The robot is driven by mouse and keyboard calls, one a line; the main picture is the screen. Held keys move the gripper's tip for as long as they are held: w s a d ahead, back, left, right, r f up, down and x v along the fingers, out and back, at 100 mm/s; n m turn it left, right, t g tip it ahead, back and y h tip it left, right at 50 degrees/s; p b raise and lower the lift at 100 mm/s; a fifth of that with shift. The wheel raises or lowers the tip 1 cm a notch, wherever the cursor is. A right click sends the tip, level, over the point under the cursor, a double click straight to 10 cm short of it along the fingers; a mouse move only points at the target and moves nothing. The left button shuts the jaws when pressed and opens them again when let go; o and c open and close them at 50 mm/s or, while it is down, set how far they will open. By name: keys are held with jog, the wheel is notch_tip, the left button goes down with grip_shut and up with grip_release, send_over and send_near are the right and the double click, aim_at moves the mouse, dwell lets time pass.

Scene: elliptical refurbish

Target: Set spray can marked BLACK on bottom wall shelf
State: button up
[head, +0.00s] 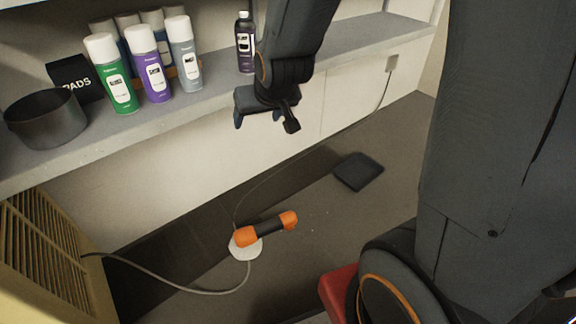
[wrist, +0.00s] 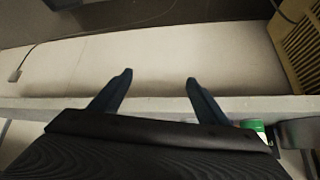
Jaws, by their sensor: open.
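Several spray cans stand upright on the grey wall shelf (head: 215,97) in the head view. In front are a green can (head: 112,78), a purple can (head: 150,68) and a grey can (head: 184,58), all white-capped; more stand partly hidden behind. A dark container with a black cap (head: 246,45) stands apart to their right, just left of my arm. Lettering is too small to read, so I cannot tell which is marked BLACK. My gripper (head: 265,122) is open and empty, in front of the shelf edge. Its spread fingers (wrist: 159,80) hold nothing in the wrist view.
A dark round pot (head: 46,122) and a black box marked "PADS" (head: 75,80) stand left on the shelf. On the floor lie an orange-and-black tool (head: 267,229) on a white disc, a cable and a dark flat pad (head: 358,171). A slatted yellow unit (head: 50,250) stands lower left.

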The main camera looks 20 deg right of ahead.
jog(key=s+r+g, duration=0.3)
jog(key=s+g, duration=0.4)
jog(key=s, duration=1.5)
jog(key=shift+a+n+g, duration=0.15)
jog(key=shift+n+g, duration=0.15)
jog(key=shift+n, duration=0.1)
jog(key=shift+w, duration=0.1)
jog(key=d+r+m+p, duration=0.1)
jog(key=d+r+p, duration=0.3)
jog(key=p, duration=0.8)
jog(key=shift+s+d+r+h+p, duration=0.3)
jog(key=shift+s+d+r, duration=0.1)
jog(key=shift+r, duration=0.8)
